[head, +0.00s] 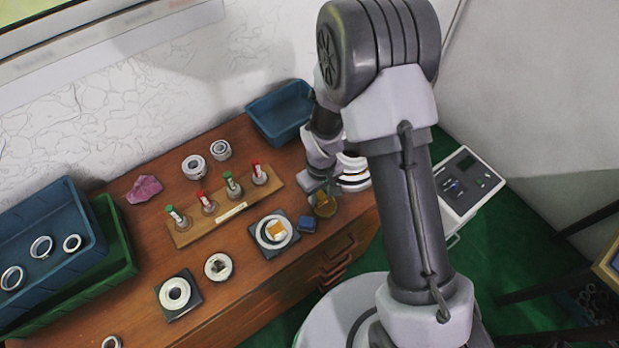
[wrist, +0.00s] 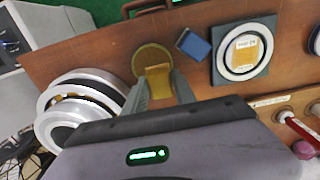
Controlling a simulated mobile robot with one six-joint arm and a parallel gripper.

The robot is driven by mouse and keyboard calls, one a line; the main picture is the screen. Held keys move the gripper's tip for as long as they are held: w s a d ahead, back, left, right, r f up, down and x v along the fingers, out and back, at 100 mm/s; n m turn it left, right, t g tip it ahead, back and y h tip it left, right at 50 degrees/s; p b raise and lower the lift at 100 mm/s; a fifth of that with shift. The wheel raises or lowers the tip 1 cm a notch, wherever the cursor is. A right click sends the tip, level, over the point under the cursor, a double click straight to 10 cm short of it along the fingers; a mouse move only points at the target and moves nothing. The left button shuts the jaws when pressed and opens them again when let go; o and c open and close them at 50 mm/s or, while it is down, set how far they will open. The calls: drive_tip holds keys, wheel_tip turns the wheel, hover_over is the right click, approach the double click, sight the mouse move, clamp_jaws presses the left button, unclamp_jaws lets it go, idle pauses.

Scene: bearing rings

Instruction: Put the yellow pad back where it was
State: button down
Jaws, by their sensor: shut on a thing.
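My gripper (wrist: 159,77) is shut on the yellow pad (wrist: 158,84), a small block between the fingertips in the wrist view. The pad is over a round brass-coloured dish (wrist: 151,58); I cannot tell whether it touches it. In the head view my gripper (head: 319,190) is over the same dish (head: 327,209), and the pad is hard to make out. A blue pad (wrist: 193,43) lies just beside the dish; it also shows in the head view (head: 307,224). A white ring on a dark square plate (wrist: 219,76) has a yellow-orange label with print (wrist: 246,50).
Stacked pale rings (wrist: 77,100) stand close to my gripper on the left in the wrist view. A wooden rack (head: 184,237) with red- and green-capped pegs, a blue bin (head: 268,107) and more rings (head: 174,293) share the wooden bench. A pink cloth (head: 144,189) lies further left.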

drive_tip(key=w+a, duration=0.1)
drive_tip(key=w, duration=0.1)
drive_tip(key=w+a, duration=0.1)
drive_tip(key=w, duration=0.2)
drive_tip(key=w+a+f+b, duration=0.1)
drive_tip(key=w, duration=0.1)
drive_tip(key=shift+w+a, duration=0.15)
drive_tip(key=shift+a, duration=0.2)
drive_tip(key=shift+f+b, duration=0.6)
drive_tip(key=shift+f, duration=1.15)
drive_tip(key=c, duration=1)
unclamp_jaws()
